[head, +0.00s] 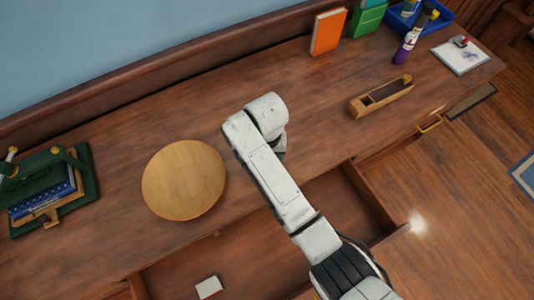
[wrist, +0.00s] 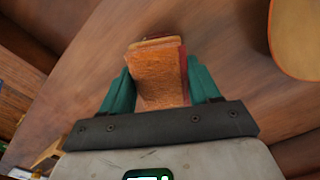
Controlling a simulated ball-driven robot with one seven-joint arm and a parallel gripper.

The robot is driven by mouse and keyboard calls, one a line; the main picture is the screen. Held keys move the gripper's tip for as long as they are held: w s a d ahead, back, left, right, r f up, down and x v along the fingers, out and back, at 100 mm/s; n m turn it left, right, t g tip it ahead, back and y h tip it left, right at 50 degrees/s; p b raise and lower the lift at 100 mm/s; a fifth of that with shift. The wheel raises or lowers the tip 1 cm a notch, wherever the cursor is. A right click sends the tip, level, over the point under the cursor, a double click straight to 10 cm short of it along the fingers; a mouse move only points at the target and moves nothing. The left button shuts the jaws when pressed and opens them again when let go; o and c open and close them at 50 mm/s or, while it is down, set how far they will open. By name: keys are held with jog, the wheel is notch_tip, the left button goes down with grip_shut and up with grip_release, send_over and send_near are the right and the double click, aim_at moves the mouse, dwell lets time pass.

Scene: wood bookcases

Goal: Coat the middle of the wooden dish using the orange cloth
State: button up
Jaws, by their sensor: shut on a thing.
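The wooden dish (head: 183,180) is a round, pale wood disc lying flat on the desk top, left of my arm in the head view. Part of its edge shows at the upper right of the wrist view (wrist: 300,38). My gripper (wrist: 160,88) has teal fingers shut on the orange cloth (wrist: 160,72), which looks like a thick, block-like orange-brown piece with a reddish edge. The cloth is over the desk, apart from the dish. In the head view my arm hides the fingers and the cloth.
An open drawer (head: 345,205) juts out at the front, with a small white box (head: 209,287) in it. A green stand (head: 85,180) is at the far left. At the right are an orange book (head: 328,32), a purple bottle (head: 406,48), and a wooden holder (head: 381,97).

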jog(key=shift+w+r, duration=0.1)
jog(key=shift+r, duration=2.45)
